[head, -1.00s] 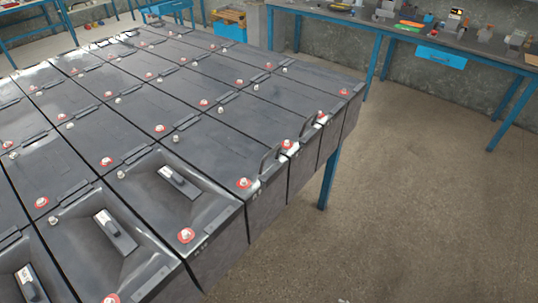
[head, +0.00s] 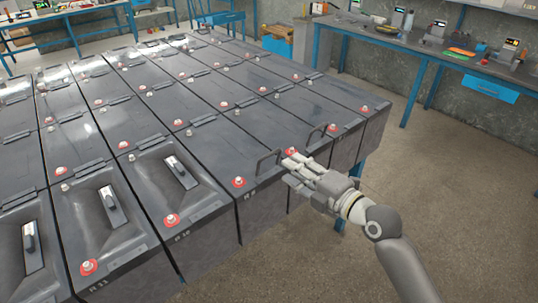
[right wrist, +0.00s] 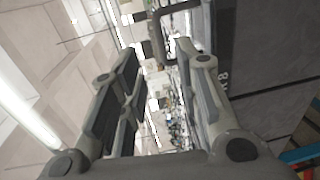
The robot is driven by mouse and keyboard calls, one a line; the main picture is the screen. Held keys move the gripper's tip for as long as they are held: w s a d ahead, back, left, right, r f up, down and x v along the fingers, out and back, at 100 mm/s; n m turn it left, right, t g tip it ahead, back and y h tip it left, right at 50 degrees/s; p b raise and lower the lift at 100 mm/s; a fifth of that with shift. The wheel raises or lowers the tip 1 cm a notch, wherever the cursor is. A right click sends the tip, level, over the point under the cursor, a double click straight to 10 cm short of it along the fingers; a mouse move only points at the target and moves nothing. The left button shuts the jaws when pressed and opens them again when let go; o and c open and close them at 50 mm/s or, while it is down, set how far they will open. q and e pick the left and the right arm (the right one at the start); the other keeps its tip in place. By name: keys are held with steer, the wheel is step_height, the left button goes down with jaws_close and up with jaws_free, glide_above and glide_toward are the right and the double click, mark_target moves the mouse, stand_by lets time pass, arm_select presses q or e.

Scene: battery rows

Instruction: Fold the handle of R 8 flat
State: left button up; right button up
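My right gripper (head: 288,168) reaches in from the lower right, in front of the battery row, and covers part of R 8's front. In the right wrist view its fingers (right wrist: 160,95) are apart with nothing between them. A raised dark handle (right wrist: 182,30) shows beyond the fingers there, near a printed 8 (right wrist: 222,76) on a battery front. I cannot tell whether the fingers touch the handle. My left gripper is not in view.
Red-ringed terminals (head: 238,182) line the tops. Batteries with recessed tops (head: 125,240) lie nearer. A workbench (head: 410,45) with tools stands behind. The floor (head: 470,190) to the right is clear.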

mark_target(270, 154)
steer(key=p+x, duration=0.2)
steer(key=x, duration=0.6)
steer(key=shift+a+r, duration=0.1)
steer(key=shift+x, duration=0.8)
steer(key=shift+w, duration=0.1)
steer(key=shift+c, duration=0.5)
jaws_close()
